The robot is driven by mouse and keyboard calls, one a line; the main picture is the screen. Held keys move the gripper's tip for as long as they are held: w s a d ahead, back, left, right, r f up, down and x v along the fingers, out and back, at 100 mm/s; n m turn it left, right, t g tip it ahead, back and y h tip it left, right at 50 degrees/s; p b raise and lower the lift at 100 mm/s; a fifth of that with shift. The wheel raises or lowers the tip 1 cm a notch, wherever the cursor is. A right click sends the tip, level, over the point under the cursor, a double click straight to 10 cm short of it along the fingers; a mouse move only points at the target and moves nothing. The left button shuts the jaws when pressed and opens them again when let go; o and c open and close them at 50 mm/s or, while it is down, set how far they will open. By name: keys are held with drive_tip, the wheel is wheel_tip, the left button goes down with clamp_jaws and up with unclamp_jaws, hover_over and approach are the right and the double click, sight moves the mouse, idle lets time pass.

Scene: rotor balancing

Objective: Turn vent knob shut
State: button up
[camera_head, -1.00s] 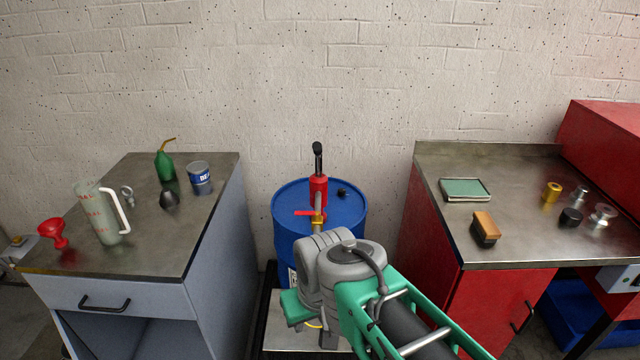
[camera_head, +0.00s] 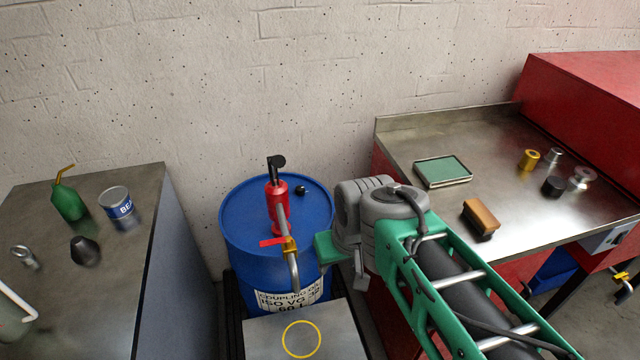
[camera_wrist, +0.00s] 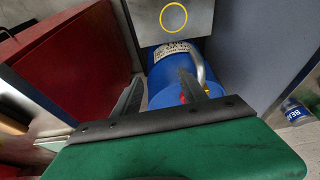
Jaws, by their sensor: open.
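The vent knob, a small black knob (camera_head: 301,192), sits on top of the blue drum (camera_head: 235,225) at its back right, beside the red pump (camera_head: 278,207). The pump has a black top, a red lever (camera_head: 272,242) and a brass-and-grey spout. My gripper (camera_wrist: 162,92) is open, with both dark fingers apart and pointing toward the drum in the wrist view. In the head view its green body is at the drum's right front side, apart from the knob. I cannot make out the knob in the wrist view.
A metal plate with a yellow ring (camera_head: 302,339) lies in front of the drum. A grey cabinet (camera_head: 110,275) with a green oiler and blue can stands left. A red bench (camera_head: 470,180) with a brush, green-topped box and small metal parts stands right, close to my arm.

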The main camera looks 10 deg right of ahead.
drive_tip(key=w+f+n+t+y+b, duration=0.1)
drive_tip(key=w+f+b, duration=0.3)
drive_tip(key=w, duration=0.6)
drive_tip(key=w+d+f+n+t+y+b, duration=0.1)
drive_tip(key=w+f+n+t+y+b, duration=0.1)
drive_tip(key=w, duration=0.9)
drive_tip(key=w+d+f+n+t+y+b, duration=0.1)
drive_tip(key=w+f+n+t+y+b, duration=0.1)
drive_tip(key=w+f+b, duration=0.5)
drive_tip(key=shift+w+d+t+b, duration=0.15)
drive_tip(key=shift+w+t+b, duration=0.4)
drive_tip(key=shift+w, duration=1.4)
drive_tip(key=n+t+y+b, duration=0.1)
drive_tip(key=t+y+b, duration=0.1)
drive_tip(key=b, duration=0.1)
approach(302, 189)
drive_tip(key=shift+w+a+f+g, duration=0.25)
drive_tip(key=shift+w, duration=0.4)
drive_tip(key=shift+w+a, duration=0.1)
drive_tip(key=shift+w, duration=0.15)
drive_tip(key=x, duration=0.7)
drive_tip(key=shift+w+a, duration=0.1)
drive_tip(key=shift+a, duration=0.05)
drive_tip(key=shift+c, duration=0.2)
clamp_jaws()
